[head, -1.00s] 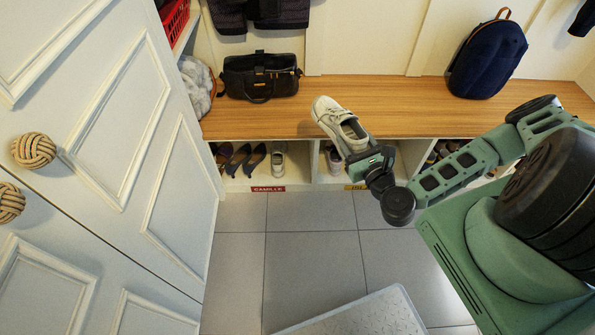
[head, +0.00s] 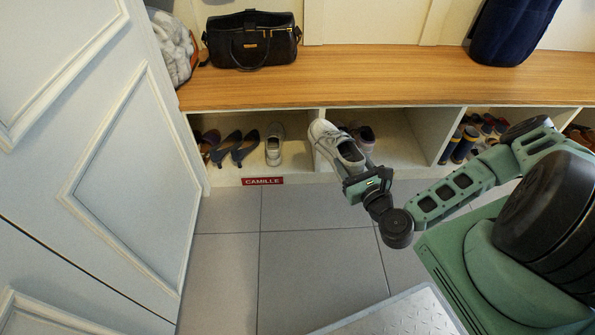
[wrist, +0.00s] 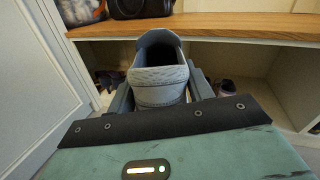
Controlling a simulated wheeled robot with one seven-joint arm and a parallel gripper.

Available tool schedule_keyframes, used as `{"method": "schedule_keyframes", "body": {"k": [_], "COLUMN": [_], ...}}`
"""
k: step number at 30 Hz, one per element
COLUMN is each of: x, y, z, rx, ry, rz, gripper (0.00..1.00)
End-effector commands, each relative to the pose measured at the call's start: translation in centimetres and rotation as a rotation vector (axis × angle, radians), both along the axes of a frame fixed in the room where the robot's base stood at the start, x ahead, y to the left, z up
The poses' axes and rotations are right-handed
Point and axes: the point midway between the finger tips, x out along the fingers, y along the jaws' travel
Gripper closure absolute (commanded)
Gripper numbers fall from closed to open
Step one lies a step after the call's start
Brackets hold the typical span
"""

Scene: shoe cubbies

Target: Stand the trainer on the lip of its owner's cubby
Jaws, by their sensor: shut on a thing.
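My gripper (head: 354,177) is shut on a pale grey-white trainer (head: 330,140), toe pointing up and away, in front of the divider between the left and middle cubbies. In the wrist view the trainer (wrist: 160,88) sits heel towards me between the fingers, held above the floor. A similar pale trainer (head: 274,146) stands in the left cubby, beside dark heeled shoes (head: 240,150). The left cubby's lip (head: 222,183) carries a red label reading CAMILLE (head: 262,181). The middle cubby (head: 405,140) is partly hidden behind the trainer, and its label is not visible now.
The wooden bench top (head: 380,88) runs above the cubbies, with a black handbag (head: 252,42) and a blue backpack (head: 510,30) on it. The white panelled door (head: 100,170) closes off the left. The tiled floor before the cubbies is clear.

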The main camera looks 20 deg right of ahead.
Motion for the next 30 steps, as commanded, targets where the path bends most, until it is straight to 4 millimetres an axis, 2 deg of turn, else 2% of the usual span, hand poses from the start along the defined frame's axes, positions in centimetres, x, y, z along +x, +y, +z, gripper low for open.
{"method": "schedule_keyframes", "body": {"k": [1, 12, 15, 27, 30], "x": [0.0, 0.0, 0.0, 0.0, -0.1], "y": [0.0, 0.0, 0.0, 0.0, 0.3], "z": [-3.0, -13.4, -15.6, -21.7, -21.1], "rx": [0.0, 0.0, 0.0, 0.0, 0.002], "ry": [-0.002, -0.002, -0.002, -0.002, 0.011], "rz": [0.0, 0.0, 0.0, 0.0, 0.01], "gripper": [0.79, 0.79, 0.79, 0.79, 0.79]}}
